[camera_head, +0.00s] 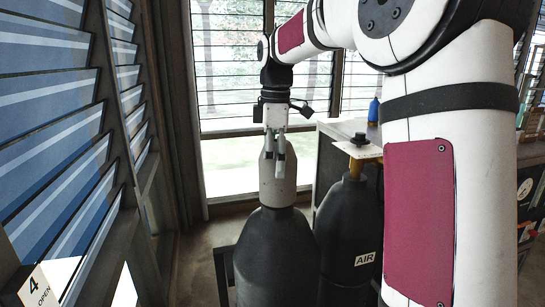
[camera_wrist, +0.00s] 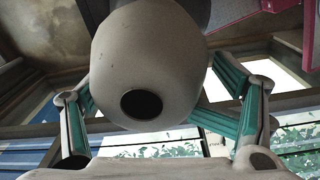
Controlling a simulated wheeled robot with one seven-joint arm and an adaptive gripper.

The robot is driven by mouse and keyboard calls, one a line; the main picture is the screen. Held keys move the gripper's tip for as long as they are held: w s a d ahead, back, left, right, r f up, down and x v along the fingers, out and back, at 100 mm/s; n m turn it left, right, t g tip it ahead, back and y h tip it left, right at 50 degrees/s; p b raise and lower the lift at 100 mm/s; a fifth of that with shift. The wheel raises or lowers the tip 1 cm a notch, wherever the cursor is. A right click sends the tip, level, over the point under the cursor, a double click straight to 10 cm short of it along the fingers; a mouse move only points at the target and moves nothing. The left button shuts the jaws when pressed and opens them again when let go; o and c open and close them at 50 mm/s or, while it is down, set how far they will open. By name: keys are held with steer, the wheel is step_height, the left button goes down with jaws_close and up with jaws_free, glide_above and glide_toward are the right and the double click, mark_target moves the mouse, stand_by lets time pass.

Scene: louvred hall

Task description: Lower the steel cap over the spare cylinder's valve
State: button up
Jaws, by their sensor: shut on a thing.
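The pale grey steel cap (camera_head: 277,186) is upright in the head view, with its lower end at the top of the spare cylinder (camera_head: 274,258), a dark grey tank. I cannot tell whether the cap's rim touches the cylinder's shoulder. The valve is hidden. My gripper (camera_head: 279,149) points down and is shut on the cap's upper part. In the wrist view the cap's rounded top (camera_wrist: 150,60) with a dark round hole sits between my teal-lined fingers.
A second dark cylinder marked AIR (camera_head: 349,235) stands close on the right, with a yellow valve and a plate on top. Behind it is a grey cabinet (camera_head: 330,160) bearing a blue bottle (camera_head: 373,111). Blue louvres (camera_head: 50,130) line the left; windows are behind.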

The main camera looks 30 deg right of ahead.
steer(key=shift+f, duration=0.2)
steer(key=o, duration=2)
steer(key=shift+c, duration=0.2)
steer(key=shift+s+r, duration=0.1)
steer(key=shift+r, duration=3.4)
